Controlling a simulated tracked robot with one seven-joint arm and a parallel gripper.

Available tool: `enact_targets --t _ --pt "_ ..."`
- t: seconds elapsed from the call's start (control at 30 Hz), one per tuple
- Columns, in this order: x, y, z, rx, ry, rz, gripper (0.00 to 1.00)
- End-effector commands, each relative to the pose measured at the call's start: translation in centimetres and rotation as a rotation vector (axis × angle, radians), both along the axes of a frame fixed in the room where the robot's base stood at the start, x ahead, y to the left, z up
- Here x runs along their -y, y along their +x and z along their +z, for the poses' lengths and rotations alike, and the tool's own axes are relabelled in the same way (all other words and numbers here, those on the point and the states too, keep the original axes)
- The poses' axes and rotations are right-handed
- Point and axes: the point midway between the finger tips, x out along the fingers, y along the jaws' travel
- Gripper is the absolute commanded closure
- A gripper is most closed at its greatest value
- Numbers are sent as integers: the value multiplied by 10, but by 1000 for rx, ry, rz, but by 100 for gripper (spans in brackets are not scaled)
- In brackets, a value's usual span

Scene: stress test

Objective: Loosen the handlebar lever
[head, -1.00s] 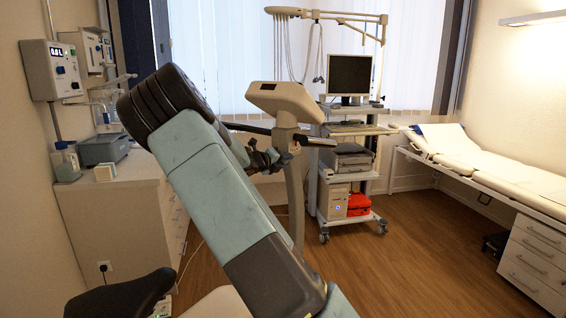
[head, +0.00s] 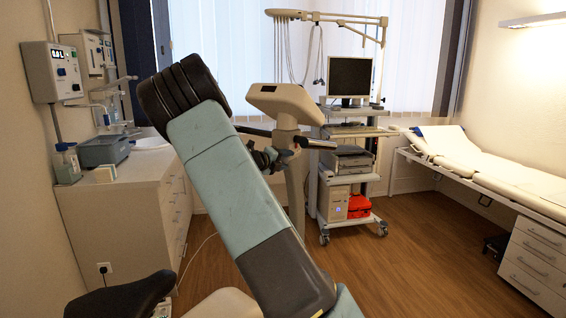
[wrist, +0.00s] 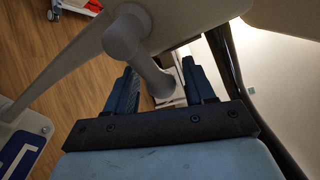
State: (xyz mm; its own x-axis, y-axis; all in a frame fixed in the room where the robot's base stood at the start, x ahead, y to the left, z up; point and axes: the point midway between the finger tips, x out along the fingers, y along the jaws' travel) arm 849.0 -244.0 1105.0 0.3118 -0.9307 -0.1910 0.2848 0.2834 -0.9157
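The exercise bike's handlebar (head: 318,143) crosses its cream post, below the console (head: 286,102), in the head view. In the wrist view, a grey lever (wrist: 134,46) with a rounded hub slants down toward my gripper (wrist: 161,83). The lever's lower end lies between the two dark blue fingers. The fingers are spread, with visible gaps beside the lever; I cannot tell whether either touches it. In the head view, my gripper (head: 268,158) is at the post just under the handlebar, and the lever there is too small and covered to make out.
The black bike saddle (head: 122,296) is at the front left. A cabinet (head: 120,215) stands at the left wall. A trolley with a monitor (head: 349,77) is behind the bike, and an examination couch (head: 490,175) is at the right. The wooden floor (head: 400,260) between is clear.

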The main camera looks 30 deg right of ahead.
Motion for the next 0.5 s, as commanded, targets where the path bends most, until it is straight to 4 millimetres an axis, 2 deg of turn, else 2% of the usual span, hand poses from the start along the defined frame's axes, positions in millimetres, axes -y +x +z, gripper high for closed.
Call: enact_targets --t 0.27,0.37,0.5 --pt "-2 -1 0 -1 1 -1 46" --pt "-10 -4 2 0 2 -1 46" --pt "-31 -10 6 0 2 1 46"
